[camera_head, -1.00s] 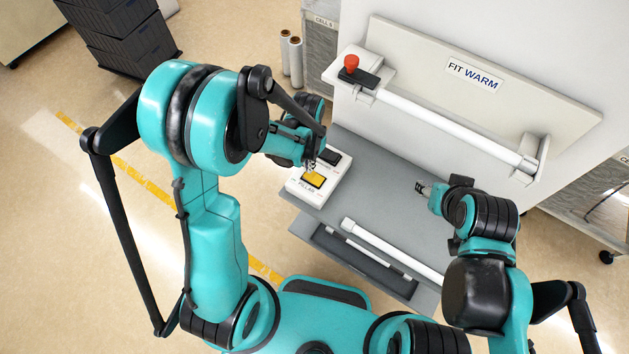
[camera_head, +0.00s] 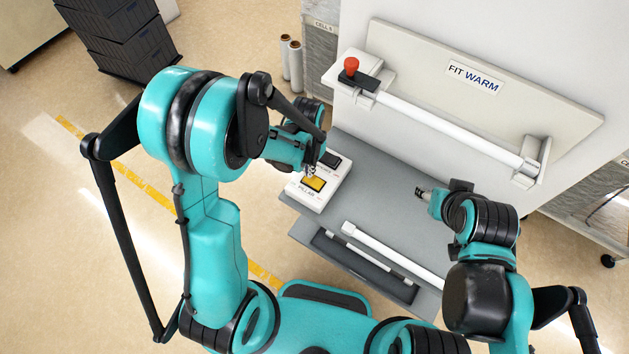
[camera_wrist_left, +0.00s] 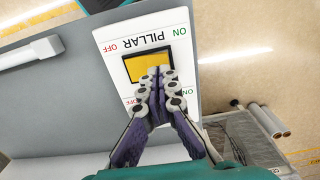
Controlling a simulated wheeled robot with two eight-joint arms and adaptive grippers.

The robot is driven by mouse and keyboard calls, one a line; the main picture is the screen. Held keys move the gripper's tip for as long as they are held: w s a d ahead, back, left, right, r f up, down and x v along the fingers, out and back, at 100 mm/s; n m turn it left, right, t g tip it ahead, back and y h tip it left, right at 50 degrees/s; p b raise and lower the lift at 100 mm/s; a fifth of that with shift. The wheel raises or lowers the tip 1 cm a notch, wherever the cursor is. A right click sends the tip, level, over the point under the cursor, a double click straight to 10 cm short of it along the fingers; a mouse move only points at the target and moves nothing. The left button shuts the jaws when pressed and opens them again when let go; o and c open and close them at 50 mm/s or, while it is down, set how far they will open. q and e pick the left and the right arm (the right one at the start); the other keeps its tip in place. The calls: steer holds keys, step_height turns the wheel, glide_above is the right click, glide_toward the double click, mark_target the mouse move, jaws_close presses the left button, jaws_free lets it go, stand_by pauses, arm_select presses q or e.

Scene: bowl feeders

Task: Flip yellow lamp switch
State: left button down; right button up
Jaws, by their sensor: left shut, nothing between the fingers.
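The yellow lamp switch (camera_head: 314,184) is a yellow rocker in a black frame on a white box (camera_head: 305,195) labelled PILLAR. In the left wrist view the yellow switch (camera_wrist_left: 148,67) has ON and OFF printed beside the PILLAR label. My left gripper (camera_head: 310,173) is shut and empty, its fingertips at the switch's edge. In the wrist view the left gripper's fingertips (camera_wrist_left: 160,76) overlap the lower edge of the yellow face; I cannot tell whether they touch it. A second, dark switch (camera_head: 330,160) lies behind it, partly hidden. My right gripper (camera_head: 424,193) is over the grey table, its fingers too small to read.
The grey table (camera_head: 375,200) is mostly clear between the box and my right gripper. A white tube (camera_head: 390,252) lies near its front edge.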

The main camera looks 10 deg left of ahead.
arm_select(q)
steer(key=shift+f+b, duration=1.2)
stand_by(1.0)
steer(key=shift+r+p, duration=2.4)
steer(key=shift+r, duration=1.15)
steer(key=s+a+f+n+t+b, duration=0.1)
steer(key=s+a+n+t+b, duration=0.1)
steer(key=s+b, duration=0.3)
steer(key=s+a+f+n+t+b, duration=0.2)
steer(key=s+t+b, duration=0.3)
steer(key=b, duration=0.9)
steer(key=shift+s+a+f+b, duration=0.15)
steer(key=shift+a+b, duration=0.15)
steer(key=shift+a, duration=0.05)
